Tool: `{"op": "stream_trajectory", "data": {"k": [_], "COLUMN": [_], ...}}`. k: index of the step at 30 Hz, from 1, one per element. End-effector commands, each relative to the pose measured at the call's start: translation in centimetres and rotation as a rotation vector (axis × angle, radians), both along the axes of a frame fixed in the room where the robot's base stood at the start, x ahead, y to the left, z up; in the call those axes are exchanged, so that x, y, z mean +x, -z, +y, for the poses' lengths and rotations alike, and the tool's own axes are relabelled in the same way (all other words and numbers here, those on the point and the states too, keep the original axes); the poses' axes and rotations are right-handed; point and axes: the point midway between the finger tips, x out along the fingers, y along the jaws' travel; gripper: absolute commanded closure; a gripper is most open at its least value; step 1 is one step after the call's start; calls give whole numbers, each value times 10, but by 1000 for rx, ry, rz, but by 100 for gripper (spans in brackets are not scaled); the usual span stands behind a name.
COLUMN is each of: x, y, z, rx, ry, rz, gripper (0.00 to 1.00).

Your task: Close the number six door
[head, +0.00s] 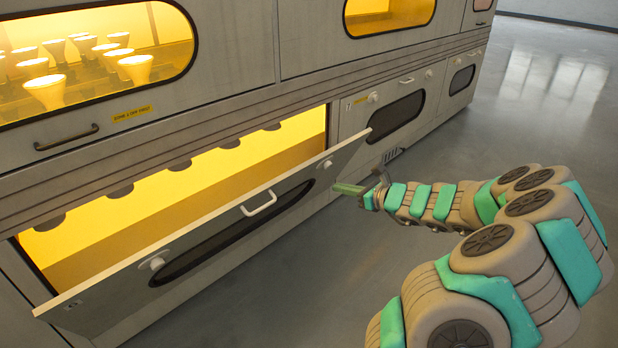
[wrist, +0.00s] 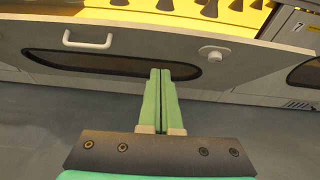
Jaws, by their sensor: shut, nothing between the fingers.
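A grey door (head: 112,285) of a lower compartment hangs partly open, tilted outward with its top edge away from the lit yellow opening (head: 130,215). It has a white handle (head: 259,203), a dark rounded window and white knobs near its ends. My gripper (head: 337,187) is shut and empty, just off the door's right end in the head view. In the wrist view my green fingers (wrist: 160,72) point toward the door panel (wrist: 232,62), right of its handle (wrist: 87,41).
The closed lower door (head: 398,118) on the right has a dark window. Above, a lit upper compartment holds several bulbs (head: 48,90) behind a window, with a dark handle (head: 66,137) and a yellow label. The grey floor (head: 530,95) to the right is clear.

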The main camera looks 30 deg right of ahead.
Motion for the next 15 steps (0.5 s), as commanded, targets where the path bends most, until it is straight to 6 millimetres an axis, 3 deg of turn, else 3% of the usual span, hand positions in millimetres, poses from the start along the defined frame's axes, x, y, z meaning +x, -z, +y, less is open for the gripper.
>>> {"op": "stream_trajectory", "data": {"k": [5,15], "x": [6,51], "y": [6,22], "z": [-4,12], "rx": [16,12], "ry": [20,15], "rz": [6,8], "gripper": [100,100]}}
